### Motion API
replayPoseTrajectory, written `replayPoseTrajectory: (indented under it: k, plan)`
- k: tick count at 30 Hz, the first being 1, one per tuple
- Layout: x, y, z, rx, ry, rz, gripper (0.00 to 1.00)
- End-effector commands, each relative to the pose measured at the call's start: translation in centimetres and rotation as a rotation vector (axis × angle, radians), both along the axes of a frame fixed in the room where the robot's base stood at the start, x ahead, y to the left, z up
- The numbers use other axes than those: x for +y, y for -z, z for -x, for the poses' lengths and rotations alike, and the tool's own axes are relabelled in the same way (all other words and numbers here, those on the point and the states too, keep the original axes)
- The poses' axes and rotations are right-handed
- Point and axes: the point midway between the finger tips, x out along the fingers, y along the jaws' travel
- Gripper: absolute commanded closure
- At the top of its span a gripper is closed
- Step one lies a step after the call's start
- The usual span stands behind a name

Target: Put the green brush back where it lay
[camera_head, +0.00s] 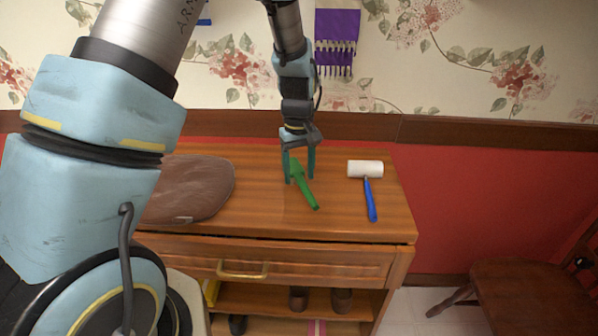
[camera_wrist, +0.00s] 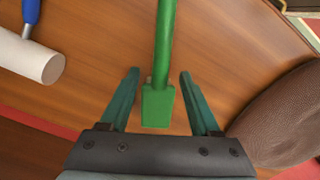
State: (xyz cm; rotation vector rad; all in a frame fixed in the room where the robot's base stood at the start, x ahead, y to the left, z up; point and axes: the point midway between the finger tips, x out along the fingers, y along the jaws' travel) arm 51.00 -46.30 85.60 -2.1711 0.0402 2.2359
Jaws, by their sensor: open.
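The green brush (camera_head: 307,188) lies on the wooden cabinet top, its long handle pointing toward the front edge in the head view. In the wrist view the green brush (camera_wrist: 158,105) has its block-like end between my two fingers, with a gap on each side. My gripper (camera_head: 300,179) is open and points down over that end of the brush. It also shows in the wrist view (camera_wrist: 158,75), with both teal fingers spread and apart from the brush. Its exact height above the cabinet top is hard to tell.
A white roller with a blue handle (camera_head: 366,170) lies right of the brush on the cabinet top (camera_head: 270,222). A brown leather-like item (camera_head: 200,185) lies to the left. The wall stands behind. A chair (camera_head: 530,295) is at lower right.

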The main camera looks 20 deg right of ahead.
Motion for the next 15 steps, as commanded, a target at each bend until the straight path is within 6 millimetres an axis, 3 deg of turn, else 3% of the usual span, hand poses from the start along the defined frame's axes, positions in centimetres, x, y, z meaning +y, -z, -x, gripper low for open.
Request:
replayPoseTrajectory:
  k: [5,15]
  plan:
    - [-0.1,-1.9,-0.2,-0.005,0.001,0.004,0.37]
    - [-0.1,-8.4,-0.3,-0.004,0.000,0.004,0.37]
